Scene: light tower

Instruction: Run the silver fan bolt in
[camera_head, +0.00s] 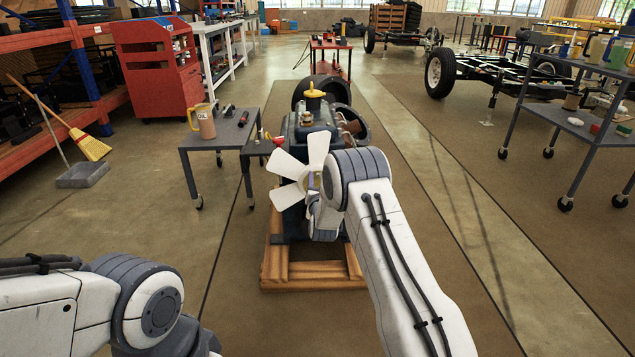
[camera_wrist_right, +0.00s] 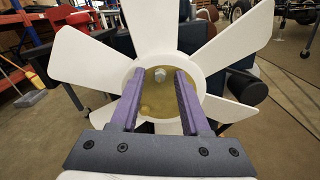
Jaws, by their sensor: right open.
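The white fan (camera_head: 288,165) is on the front of the engine (camera_head: 318,128), which stands on a wooden pallet base. In the right wrist view the fan (camera_wrist_right: 221,45) faces me, with a yellowish hub centre (camera_wrist_right: 150,100). The silver bolt (camera_wrist_right: 160,73) shows as a small hex head near the hub's middle. My right gripper (camera_wrist_right: 161,80) is open, its two purple fingers pointing at the hub with the bolt head between their tips. I cannot tell whether they touch it. In the head view my right arm hides most of that gripper. My left gripper is out of view.
A small grey table (camera_head: 222,137) with an oil jug (camera_head: 203,122) stands left of the engine. A grey shelf cart (camera_head: 590,130) is at the right. A broom (camera_head: 88,143) and dustpan (camera_head: 83,174) are at the far left. Floor right of the pallet (camera_head: 312,275) is clear.

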